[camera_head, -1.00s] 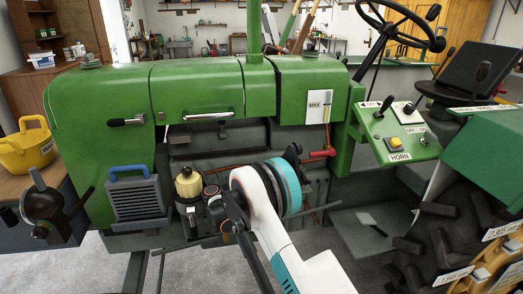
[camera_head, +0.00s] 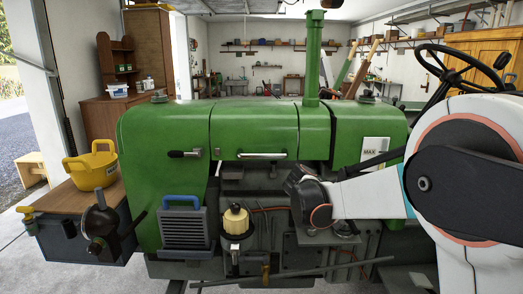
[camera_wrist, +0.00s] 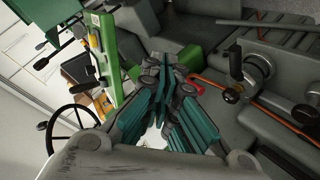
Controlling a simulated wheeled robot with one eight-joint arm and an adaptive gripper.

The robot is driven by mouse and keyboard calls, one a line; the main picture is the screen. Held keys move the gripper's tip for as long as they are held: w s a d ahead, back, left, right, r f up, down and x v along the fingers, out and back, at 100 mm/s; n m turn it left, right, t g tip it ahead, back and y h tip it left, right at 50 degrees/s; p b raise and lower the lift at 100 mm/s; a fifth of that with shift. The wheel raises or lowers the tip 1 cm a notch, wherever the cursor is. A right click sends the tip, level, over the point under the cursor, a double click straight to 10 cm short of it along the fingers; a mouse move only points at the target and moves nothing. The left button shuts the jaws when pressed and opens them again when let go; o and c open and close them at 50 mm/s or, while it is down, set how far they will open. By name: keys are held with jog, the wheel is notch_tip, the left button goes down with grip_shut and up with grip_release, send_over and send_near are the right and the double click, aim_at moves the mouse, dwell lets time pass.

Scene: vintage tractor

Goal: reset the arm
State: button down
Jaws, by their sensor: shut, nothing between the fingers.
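My gripper (camera_wrist: 167,75) shows in the wrist view with its teal fingers closed together and nothing between them. My white arm (camera_head: 375,192) reaches in from the right in the head view, with a large dark joint close to the camera. It hides part of the tractor's right side. The gripper fingers cannot be made out clearly in the head view. The green tractor (camera_head: 255,130) stands in front of me, and its engine side also shows below the gripper in the wrist view.
A yellow tub (camera_head: 92,170) sits on a wooden-topped bench at the left. A blue-handled grille (camera_head: 184,225) and a cream-topped filter (camera_head: 236,220) are on the tractor's side. The steering wheel (camera_head: 463,68) is at the right. Open floor lies at the lower left.

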jog(key=s+a+f+n+t+y, duration=0.1)
jog(key=s+a+y, duration=0.4)
jog(key=s, duration=1)
jog(key=s+a+f+n+t+y, duration=0.1)
jog(key=s+a+n+y, duration=0.3)
jog(key=s, duration=1.2)
jog(key=a+t+y, duration=0.1)
jog(key=y, duration=0.1)
jog(key=shift+n+t+y, duration=0.3)
jog(key=shift+t, duration=0.1)
